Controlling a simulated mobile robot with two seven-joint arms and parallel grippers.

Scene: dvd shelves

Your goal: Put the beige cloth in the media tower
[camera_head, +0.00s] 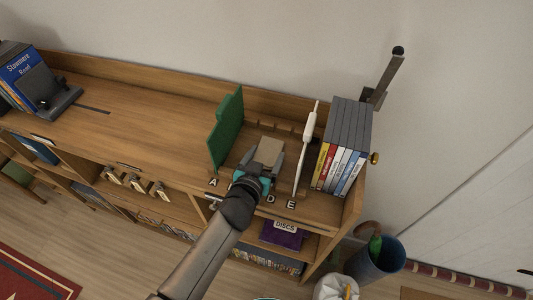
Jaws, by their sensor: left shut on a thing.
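My left arm comes up from the bottom of the head view. Its gripper (266,164) is over the wooden shelf top, between a green upright panel (226,128) and a white upright piece (305,150). The gripper is shut on the beige cloth (269,149), which shows as a small flat beige patch between the fingers. Whether the cloth touches the wood below is hard to tell. Letters A, D and E stand along the front edge there. I cannot tell for sure which part is the media tower. My right gripper is not in view.
Several upright DVD cases (344,142) stand right of the white piece. Blue books (27,78) stand at the far left. The shelf top (150,105) between is mostly clear. A purple box (282,235) sits on a lower shelf. A blue bin (375,262) stands at right.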

